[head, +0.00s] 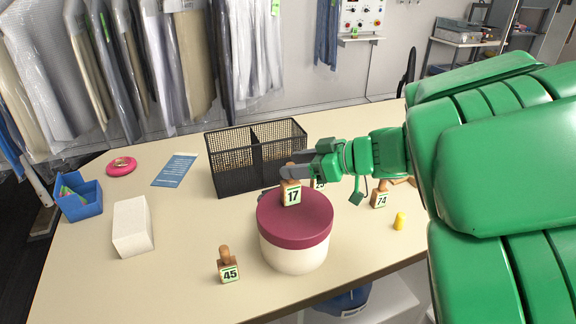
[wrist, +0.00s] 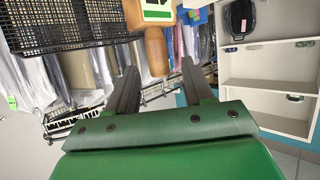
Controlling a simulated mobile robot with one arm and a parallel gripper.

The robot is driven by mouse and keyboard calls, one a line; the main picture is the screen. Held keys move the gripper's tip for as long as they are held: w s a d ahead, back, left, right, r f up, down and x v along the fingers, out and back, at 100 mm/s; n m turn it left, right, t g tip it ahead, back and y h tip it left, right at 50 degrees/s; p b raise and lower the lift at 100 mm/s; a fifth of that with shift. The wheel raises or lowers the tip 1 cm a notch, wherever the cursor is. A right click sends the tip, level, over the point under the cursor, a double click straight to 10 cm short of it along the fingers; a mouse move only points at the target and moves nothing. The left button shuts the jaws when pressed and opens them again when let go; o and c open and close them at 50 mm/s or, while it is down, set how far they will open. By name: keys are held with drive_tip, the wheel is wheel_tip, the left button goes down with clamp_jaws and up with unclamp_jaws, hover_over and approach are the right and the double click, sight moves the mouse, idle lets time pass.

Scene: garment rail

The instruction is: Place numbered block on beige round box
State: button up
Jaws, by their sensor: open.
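The beige round box (head: 292,254) with a maroon lid (head: 300,222) stands near the table's front edge. A wooden-handled block numbered 17 (head: 291,195) is upright over the back part of the lid and appears to rest on it. My gripper (head: 292,171) is at its handle, partly hiding it. In the wrist view, my open gripper (wrist: 157,80) has the handle (wrist: 156,52) between its fingers, with gaps on both sides. Block 45 (head: 229,271) stands left of the box. Block 74 (head: 380,198) stands to the right. Another block (head: 319,184) is mostly hidden behind my gripper.
A black mesh basket (head: 232,180) stands behind the box. A white block (head: 132,227), blue bin (head: 78,197), blue card (head: 175,169) and pink ring (head: 121,165) lie to the left. A yellow piece (head: 400,221) stands right. The front-left table is clear.

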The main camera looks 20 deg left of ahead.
drive_tip(key=v, duration=0.8)
drive_tip(key=shift+d, duration=0.15)
idle(0.5)
